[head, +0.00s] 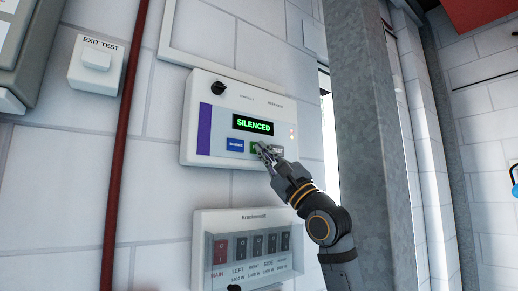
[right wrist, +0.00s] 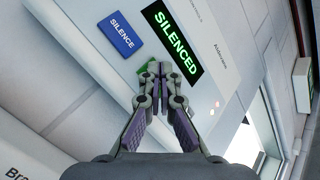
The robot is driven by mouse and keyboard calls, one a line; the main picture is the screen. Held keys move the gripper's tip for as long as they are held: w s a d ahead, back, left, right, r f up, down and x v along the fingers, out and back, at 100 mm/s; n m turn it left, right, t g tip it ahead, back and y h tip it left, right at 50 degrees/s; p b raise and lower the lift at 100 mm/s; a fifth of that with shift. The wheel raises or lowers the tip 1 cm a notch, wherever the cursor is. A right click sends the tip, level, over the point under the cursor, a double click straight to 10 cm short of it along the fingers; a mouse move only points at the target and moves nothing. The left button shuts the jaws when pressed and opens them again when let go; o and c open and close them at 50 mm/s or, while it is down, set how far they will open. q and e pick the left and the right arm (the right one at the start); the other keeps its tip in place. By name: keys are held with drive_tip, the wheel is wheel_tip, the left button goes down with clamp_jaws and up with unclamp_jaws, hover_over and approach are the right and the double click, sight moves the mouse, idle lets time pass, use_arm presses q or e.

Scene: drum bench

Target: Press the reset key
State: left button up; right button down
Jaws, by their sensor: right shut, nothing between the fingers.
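A white alarm panel (head: 218,115) hangs on the wall, its display (head: 253,125) reading "SILENCED" in green. Below the display are a blue silence key (head: 235,145), a green key (head: 254,147) and a pale key (head: 278,149) partly behind my gripper. No key's label reads clearly as reset. My right gripper (head: 265,151) is shut and empty, its tips at the green key. In the right wrist view the tips (right wrist: 154,72) cover most of the green key (right wrist: 144,67); whether they touch it I cannot tell. My left gripper is not in view.
A switch box (head: 248,222) with a row of rocker switches is below the panel. An exit test box (head: 97,65) and a red vertical pipe (head: 121,130) are at the left. A grey metal post (head: 366,110) stands close to the right of my right arm.

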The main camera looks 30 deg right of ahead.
drive_tip(key=shift+w, duration=0.15)
idle(0.5)
drive_tip(key=shift+w, duration=0.3)
drive_tip(key=shift+s, duration=0.1)
drive_tip(key=shift+s+f+b, duration=0.15)
drive_tip(key=shift+s+b, duration=0.05)
drive_tip(key=shift+b, duration=0.2)
